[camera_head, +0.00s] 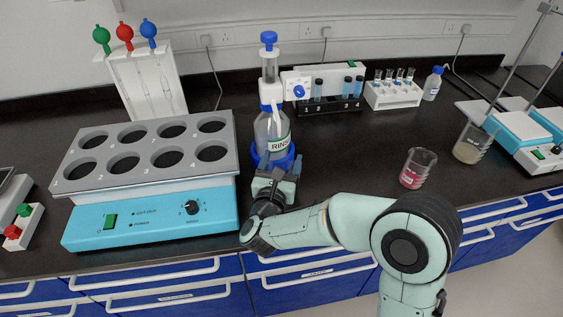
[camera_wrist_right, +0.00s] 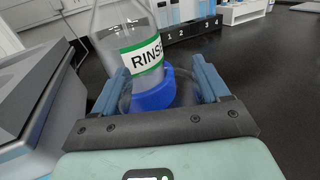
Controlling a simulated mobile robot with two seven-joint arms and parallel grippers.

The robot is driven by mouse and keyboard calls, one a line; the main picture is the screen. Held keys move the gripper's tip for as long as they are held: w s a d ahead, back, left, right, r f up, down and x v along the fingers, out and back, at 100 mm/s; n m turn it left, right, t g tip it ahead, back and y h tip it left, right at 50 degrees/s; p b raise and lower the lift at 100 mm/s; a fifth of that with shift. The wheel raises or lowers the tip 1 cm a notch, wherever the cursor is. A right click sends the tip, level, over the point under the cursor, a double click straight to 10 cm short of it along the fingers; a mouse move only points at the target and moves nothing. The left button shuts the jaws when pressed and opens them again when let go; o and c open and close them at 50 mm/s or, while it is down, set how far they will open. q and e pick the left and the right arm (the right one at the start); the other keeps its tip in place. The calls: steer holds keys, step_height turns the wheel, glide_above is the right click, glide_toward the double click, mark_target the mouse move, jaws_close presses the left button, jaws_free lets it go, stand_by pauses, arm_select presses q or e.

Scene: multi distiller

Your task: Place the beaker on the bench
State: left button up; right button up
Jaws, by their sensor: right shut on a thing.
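My right gripper (camera_head: 277,170) is at the front of the rinse bottle (camera_head: 271,128), low over the bench (camera_head: 335,165). In the right wrist view its two blue fingers (camera_wrist_right: 162,85) are closed around a clear glass vessel, seemingly a beaker (camera_wrist_right: 187,92). The vessel is faint and looks empty; the bottle's blue base shows through and behind it. I cannot tell whether it touches the bench. Another beaker (camera_head: 417,170) holds a little red liquid at the right, and one with cloudy liquid (camera_head: 471,145) stands farther right. My left gripper is not in view.
A blue heating block (camera_head: 150,225) with several round wells stands close at left. Behind are a pipette stand (camera_head: 146,85), a black vial rack (camera_head: 330,105) and a white tube rack (camera_head: 393,97). Bench space right of my gripper is clear up to the red beaker.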

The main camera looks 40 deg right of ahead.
steer(key=o, duration=1.5)
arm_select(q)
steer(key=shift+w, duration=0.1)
arm_select(e)
steer(key=shift+r, duration=0.2)
steer(key=b+v, duration=0.1)
steer(key=v, duration=1.1)
steer(key=shift+a, duration=0.1)
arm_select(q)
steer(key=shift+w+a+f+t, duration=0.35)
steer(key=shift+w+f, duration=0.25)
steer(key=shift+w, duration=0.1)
arm_select(e)
steer(key=shift+r, duration=0.1)
